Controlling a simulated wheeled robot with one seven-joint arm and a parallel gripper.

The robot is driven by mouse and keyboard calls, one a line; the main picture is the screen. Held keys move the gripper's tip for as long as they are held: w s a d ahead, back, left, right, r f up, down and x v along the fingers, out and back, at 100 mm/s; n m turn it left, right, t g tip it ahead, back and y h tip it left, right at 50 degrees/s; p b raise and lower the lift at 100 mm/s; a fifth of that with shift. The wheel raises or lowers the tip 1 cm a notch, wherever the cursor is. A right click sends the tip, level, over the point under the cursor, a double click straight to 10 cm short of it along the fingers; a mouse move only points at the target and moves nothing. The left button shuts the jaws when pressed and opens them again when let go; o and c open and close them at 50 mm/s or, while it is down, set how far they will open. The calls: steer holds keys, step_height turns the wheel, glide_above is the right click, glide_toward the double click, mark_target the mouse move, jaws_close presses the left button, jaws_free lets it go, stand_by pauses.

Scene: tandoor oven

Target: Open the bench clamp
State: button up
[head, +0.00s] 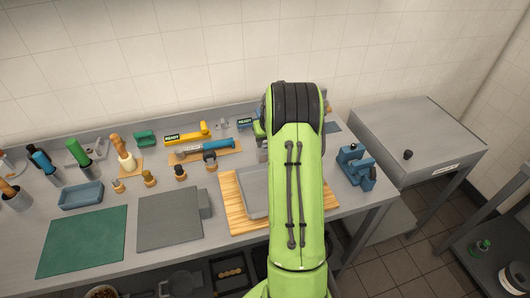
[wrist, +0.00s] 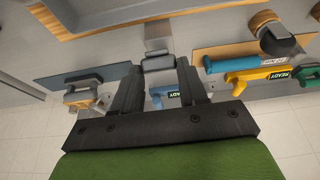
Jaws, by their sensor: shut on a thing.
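My gripper (wrist: 158,68) points at the far side of the bench, its dark fingers closed on a small grey block (wrist: 158,62). This block sits at the end of a grey piece (wrist: 157,44) that reaches toward the tray edge. I cannot tell whether it belongs to the bench clamp. In the head view my green arm hides my fingers and most of that spot; a bit of grey metal (head: 262,153) shows beside the arm. A blue vise-like device (head: 356,168) stands at the bench's right end, apart from my gripper.
A grey tray (head: 254,197) lies on a wooden board (head: 233,208) under my arm. Yellow (head: 187,135) and blue (head: 205,147) tools marked or set beside READY labels lie to the left. A grey plate (head: 168,220) and a green mat (head: 82,242) are bare.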

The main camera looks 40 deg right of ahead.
steer(key=shift+w+d+r+p, duration=0.4)
steer(key=shift+w+r+p, duration=0.1)
steer(key=shift+w+r, duration=0.2)
steer(key=shift+w+d+r+p, duration=0.1)
steer(key=shift+w+r+p, duration=0.15)
steer(key=shift+r+p, duration=0.15)
steer(key=shift+w+d+p, duration=0.3)
steer(key=shift+w+p, duration=0.05)
steer(key=shift+w, duration=0.1)
steer(key=shift+r, duration=0.1)
steer(key=shift+w+d+r+p, duration=0.25)
steer(key=shift+w+p, duration=0.15)
steer(key=shift+p, duration=0.1)
steer(key=shift+w+d, duration=0.15)
steer(key=shift+w, duration=0.25)
